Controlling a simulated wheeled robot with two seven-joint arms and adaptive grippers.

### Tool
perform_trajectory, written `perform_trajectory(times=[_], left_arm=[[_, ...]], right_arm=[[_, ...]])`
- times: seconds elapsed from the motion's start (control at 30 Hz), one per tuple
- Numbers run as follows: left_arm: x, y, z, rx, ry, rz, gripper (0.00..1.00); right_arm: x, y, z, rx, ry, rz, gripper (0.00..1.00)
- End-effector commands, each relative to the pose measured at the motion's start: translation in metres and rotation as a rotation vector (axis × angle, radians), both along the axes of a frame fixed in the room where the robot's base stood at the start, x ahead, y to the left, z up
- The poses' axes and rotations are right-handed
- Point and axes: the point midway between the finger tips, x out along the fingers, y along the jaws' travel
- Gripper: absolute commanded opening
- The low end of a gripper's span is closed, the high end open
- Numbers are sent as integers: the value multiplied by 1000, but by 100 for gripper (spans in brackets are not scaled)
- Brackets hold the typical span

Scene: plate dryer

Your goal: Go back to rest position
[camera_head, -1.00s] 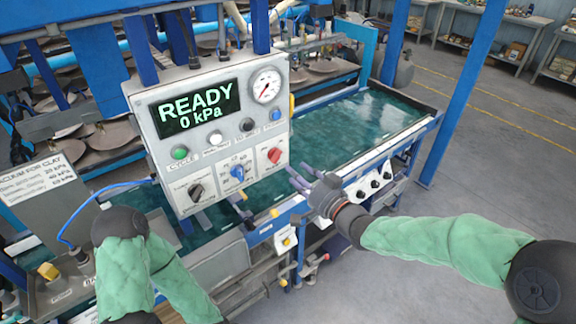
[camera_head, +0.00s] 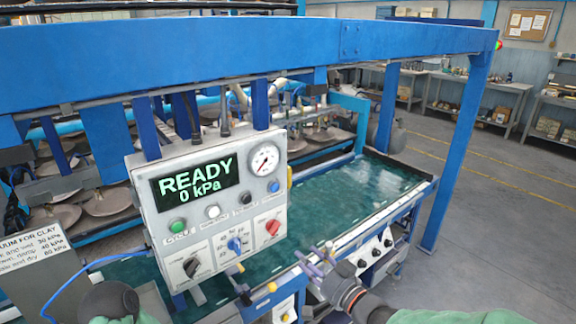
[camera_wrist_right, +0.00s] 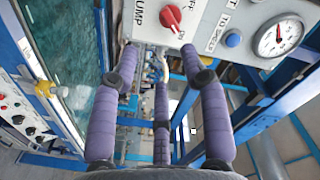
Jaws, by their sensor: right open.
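My right gripper (camera_head: 318,259) has purple padded fingers and stands in front of the control box, to the lower right of its red knob (camera_head: 272,227). In the right wrist view its fingers (camera_wrist_right: 160,62) are spread, with nothing between them, and the red knob (camera_wrist_right: 170,17) shows beyond their tips. The grey control box (camera_head: 212,200) has a screen (camera_head: 195,186) reading READY, 0 kPa. Of my left arm only a dark joint shows at the bottom left of the head view; its gripper is out of frame.
A blue frame beam (camera_head: 240,55) crosses the head view, with a post (camera_head: 462,150) at right. The green water tank (camera_head: 350,190) lies behind the right gripper. A blue hose (camera_head: 75,280) curves at left. The grey floor (camera_head: 490,220) at right is clear.

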Motion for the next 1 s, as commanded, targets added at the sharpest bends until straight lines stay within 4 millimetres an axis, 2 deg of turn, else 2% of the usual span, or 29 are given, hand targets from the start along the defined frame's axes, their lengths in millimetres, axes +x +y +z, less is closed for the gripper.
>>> perform_trajectory(times=[0.17,0.27,0.47,0.6,0.67,0.8,0.9,1.0], left_arm=[[0,0,0,0,0,0,40],[0,0,0,0,0,0,40],[0,0,0,0,0,0,40],[0,0,0,0,0,0,40],[0,0,0,0,0,0,40],[0,0,0,0,0,0,40],[0,0,0,0,0,0,40],[0,0,0,0,0,0,40]], right_arm=[[7,-7,-64,-68,129,-48,45],[5,-14,-117,-131,235,-78,45],[-19,-24,-219,-261,456,-99,45],[-52,-29,-285,-351,617,-84,45],[-69,-30,-312,-387,687,-68,45],[-118,-31,-368,-464,852,-16,45],[-157,-30,-401,-511,966,34,45],[-194,-28,-424,-546,1063,88,45]])
